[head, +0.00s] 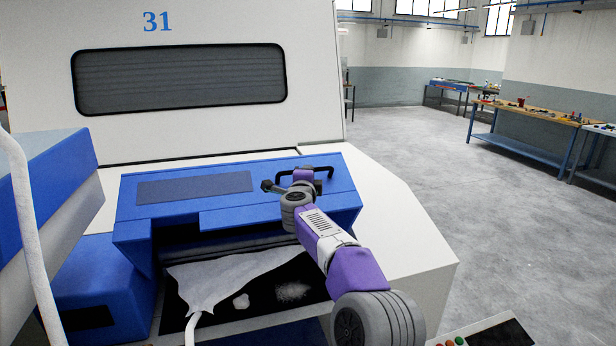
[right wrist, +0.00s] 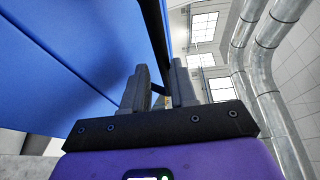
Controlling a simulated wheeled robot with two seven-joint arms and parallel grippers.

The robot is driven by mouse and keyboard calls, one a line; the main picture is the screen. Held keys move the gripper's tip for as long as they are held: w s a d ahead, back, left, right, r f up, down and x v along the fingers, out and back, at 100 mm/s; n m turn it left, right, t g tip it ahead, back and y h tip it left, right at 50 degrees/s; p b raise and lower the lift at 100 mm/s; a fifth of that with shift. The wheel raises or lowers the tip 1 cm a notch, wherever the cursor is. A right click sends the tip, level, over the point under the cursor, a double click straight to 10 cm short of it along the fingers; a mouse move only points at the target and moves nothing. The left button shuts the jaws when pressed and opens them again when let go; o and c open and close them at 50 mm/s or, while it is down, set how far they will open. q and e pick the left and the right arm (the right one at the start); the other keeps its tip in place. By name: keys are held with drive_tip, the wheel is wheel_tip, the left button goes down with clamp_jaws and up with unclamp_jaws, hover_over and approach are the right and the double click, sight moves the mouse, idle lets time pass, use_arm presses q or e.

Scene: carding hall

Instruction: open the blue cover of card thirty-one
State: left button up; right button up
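The card machine (head: 205,25) bears a blue number 31 on its pale upper panel. Its blue cover (head: 235,213) lies down across the front, with a dark panel on top and a black bar handle (head: 326,171) at its right part. My right arm reaches in from the lower right, and my right gripper (head: 302,173) is at the handle, partly hidden by its own wrist. In the right wrist view its fingers (right wrist: 160,75) stand apart, with the blue cover (right wrist: 75,60) to the left. A dark bar runs down to the gap; I cannot tell whether the fingers touch it. My left gripper is out of view.
Below the cover, a white fibre web (head: 225,280) narrows into a white strand over a dark tray. A white hose (head: 25,220) and a blue-and-white casing (head: 60,180) stand at left. A button panel (head: 480,336) is at lower right. Workbenches (head: 525,118) stand beyond clear floor.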

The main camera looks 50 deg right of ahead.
drive_tip(key=v, duration=0.5)
drive_tip(key=shift+b, duration=0.3)
drive_tip(key=shift+r, duration=0.1)
